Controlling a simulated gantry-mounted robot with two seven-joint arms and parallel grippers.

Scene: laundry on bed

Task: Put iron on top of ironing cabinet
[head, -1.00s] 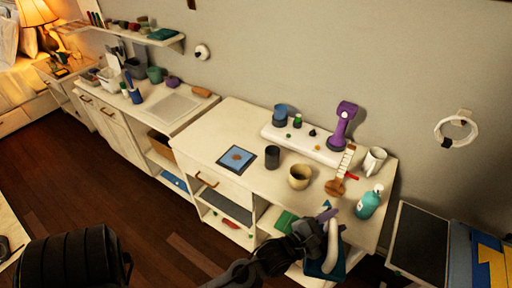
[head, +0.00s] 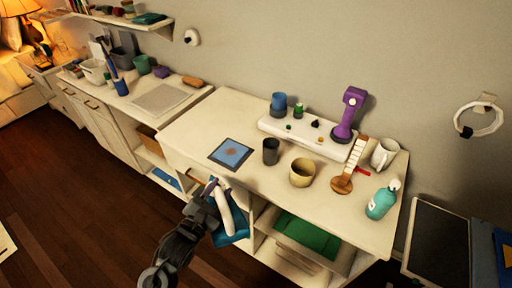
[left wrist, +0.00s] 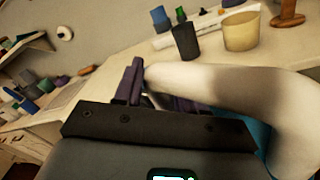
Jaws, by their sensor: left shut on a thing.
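The iron has a white handle and a teal body (head: 232,236). My left gripper (head: 213,190) is shut on its white handle, in front of the long front edge of the white cabinet (head: 205,122). The iron overlaps that edge in the head view; I cannot tell its exact height against the top. In the left wrist view the pale handle (left wrist: 235,85) runs right from the dark fingers (left wrist: 140,85), hiding part of the cabinet top. Some teal body (left wrist: 262,135) shows below it. My right gripper is not in view.
On the cabinet top are a blue square mat (head: 231,153), a dark cup (head: 271,151), a beige cup (head: 303,172), a teal bottle (head: 381,203), a wooden-bodied instrument (head: 345,182), a white mug (head: 384,153) and a purple device (head: 348,114). The top's left part is bare.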

